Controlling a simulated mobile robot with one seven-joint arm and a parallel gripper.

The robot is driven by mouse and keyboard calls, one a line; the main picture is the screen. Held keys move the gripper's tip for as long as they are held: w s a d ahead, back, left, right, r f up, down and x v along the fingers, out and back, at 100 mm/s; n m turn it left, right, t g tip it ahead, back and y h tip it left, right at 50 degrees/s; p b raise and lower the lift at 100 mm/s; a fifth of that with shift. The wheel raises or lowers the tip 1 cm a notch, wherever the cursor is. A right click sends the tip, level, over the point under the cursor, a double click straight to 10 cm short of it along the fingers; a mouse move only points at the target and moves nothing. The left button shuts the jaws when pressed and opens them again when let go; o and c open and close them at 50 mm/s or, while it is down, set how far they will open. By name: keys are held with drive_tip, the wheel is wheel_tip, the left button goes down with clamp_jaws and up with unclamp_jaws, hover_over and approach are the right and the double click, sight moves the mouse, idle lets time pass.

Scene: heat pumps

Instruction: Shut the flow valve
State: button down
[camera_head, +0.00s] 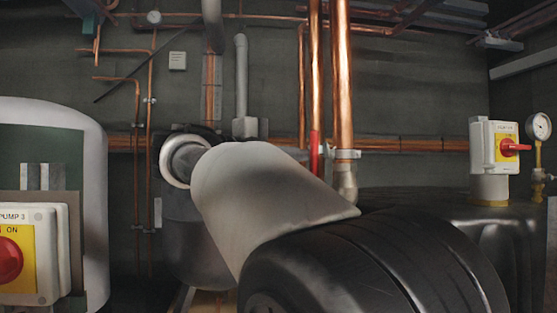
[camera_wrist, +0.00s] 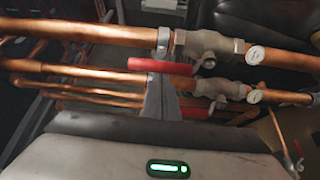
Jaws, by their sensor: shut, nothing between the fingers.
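In the wrist view, an upper valve (camera_wrist: 208,45) sits on a thick copper pipe, with a red lever (camera_wrist: 160,66) lying roughly along the pipe. A lower valve (camera_wrist: 222,89) on a second pipe has a red lever (camera_wrist: 192,112), partly hidden behind my fingers. No label shows which one is the flow valve. My gripper (camera_wrist: 161,88) is shut and empty. Its fingertips are just below the upper lever in the picture and left of the lower lever's visible part; contact is unclear. In the head view my arm hides the gripper; a red lever (camera_head: 314,152) shows upright beside vertical copper pipes.
Several copper pipes (camera_wrist: 80,72) run close together around the fingers. Small white round tags or gauges (camera_wrist: 255,55) sit right of the valves. In the head view, a Pump 3 switch box (camera_head: 28,255) stands left, another switch box (camera_head: 495,147) and a gauge (camera_head: 538,127) right.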

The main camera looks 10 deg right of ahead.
sight(314, 161)
drive_tip(key=shift+s+f+m+h+b, duration=0.25)
drive_tip(key=shift+m+b, duration=0.35)
drive_tip(key=shift+b, duration=0.55)
drive_tip(key=shift+s, duration=0.15)
drive_tip(key=s+m+h+b, duration=0.1)
drive_tip(key=b, duration=0.3)
drive_tip(key=s+f+m+h+b, duration=0.1)
drive_tip(key=m+b, duration=0.1)
drive_tip(key=b, duration=0.2)
drive_tip(key=shift+s+f, duration=0.1)
drive_tip(key=s+f+m+g+h+b, duration=0.2)
drive_tip(key=m+g+b, duration=0.3)
drive_tip(key=m, duration=0.5)
drive_tip(key=s+f+m+g+h+b, duration=0.3)
drive_tip(key=m+g+h+b, duration=0.1)
drive_tip(key=m+b, duration=0.6)
drive_tip(key=shift+s+f+g, duration=0.25)
drive_tip(key=shift+f+g, duration=0.05)
drive_tip(key=shift+g, duration=0.3)
drive_tip(key=shift+m, duration=0.3)
